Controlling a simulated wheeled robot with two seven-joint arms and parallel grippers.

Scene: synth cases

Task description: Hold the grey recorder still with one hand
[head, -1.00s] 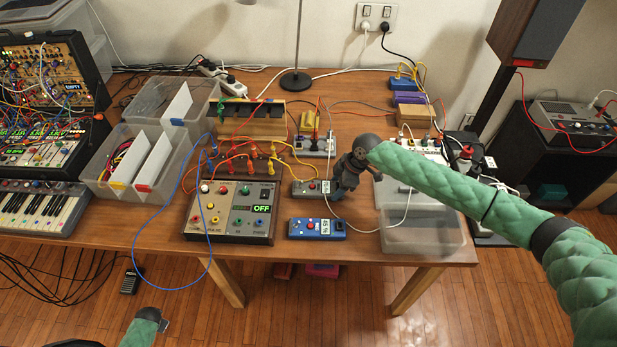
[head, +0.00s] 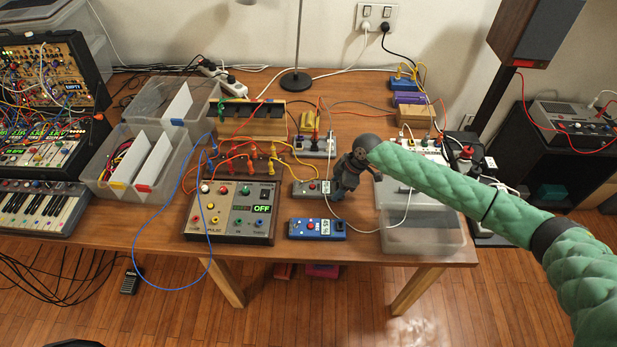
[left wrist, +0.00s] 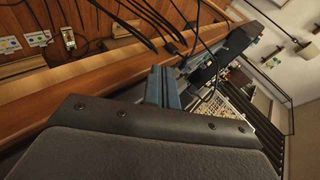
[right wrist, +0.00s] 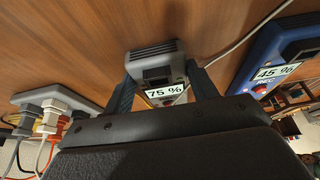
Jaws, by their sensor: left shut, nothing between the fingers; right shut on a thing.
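The grey recorder (head: 307,188) lies on the wooden table, with a red button and a small label. My right gripper (head: 331,192) is shut on its right end. In the right wrist view the recorder (right wrist: 155,58) sits between the two fingers, its label reading 75 %. My left gripper (left wrist: 165,72) shows in the left wrist view, shut and empty, away from the recorder.
A blue recorder (head: 317,229) labelled 45 % lies just in front of the grey one. A control box (head: 232,212) with an OFF display stands left. A clear tray (head: 424,238) is at the right. Cables and a power strip (head: 316,146) lie behind.

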